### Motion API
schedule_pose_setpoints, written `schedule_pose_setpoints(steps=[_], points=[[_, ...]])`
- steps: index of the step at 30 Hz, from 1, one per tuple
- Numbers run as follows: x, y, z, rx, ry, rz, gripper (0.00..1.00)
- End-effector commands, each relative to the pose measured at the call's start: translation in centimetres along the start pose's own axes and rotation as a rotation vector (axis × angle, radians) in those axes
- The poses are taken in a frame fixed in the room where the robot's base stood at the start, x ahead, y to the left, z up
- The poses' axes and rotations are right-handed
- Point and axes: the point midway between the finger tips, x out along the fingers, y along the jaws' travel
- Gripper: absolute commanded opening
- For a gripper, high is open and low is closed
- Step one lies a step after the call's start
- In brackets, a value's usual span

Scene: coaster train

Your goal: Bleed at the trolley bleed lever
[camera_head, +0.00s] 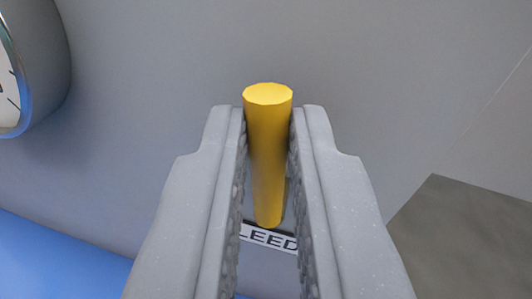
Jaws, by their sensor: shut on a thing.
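The bleed lever is a yellow rod (268,150) with a flat faceted end, in the middle of the head camera view. My gripper (268,125) has one grey finger on each side of it and is shut on it near its upper end. Below the rod, between the fingers, a white label (268,237) shows the letters "LEED"; the rest of it is hidden by the fingers. The lever's mount is not clearly visible.
A round gauge (12,85) with a white dial and blue rim sticks out at the upper left edge. A grey panel (150,60) lies behind the lever. A blue surface (50,260) shows at the lower left and a darker grey-brown surface (470,240) at the lower right.

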Motion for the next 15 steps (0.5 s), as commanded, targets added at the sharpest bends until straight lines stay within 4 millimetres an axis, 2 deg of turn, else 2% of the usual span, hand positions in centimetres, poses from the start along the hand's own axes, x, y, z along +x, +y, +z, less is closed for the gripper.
schedule_pose_setpoints(steps=[6,15], points=[[-0.18,0.51,0.56,0.122,0.016,0.0,0.0],[-0.24,0.82,0.79,0.197,0.029,0.0,0.0]])
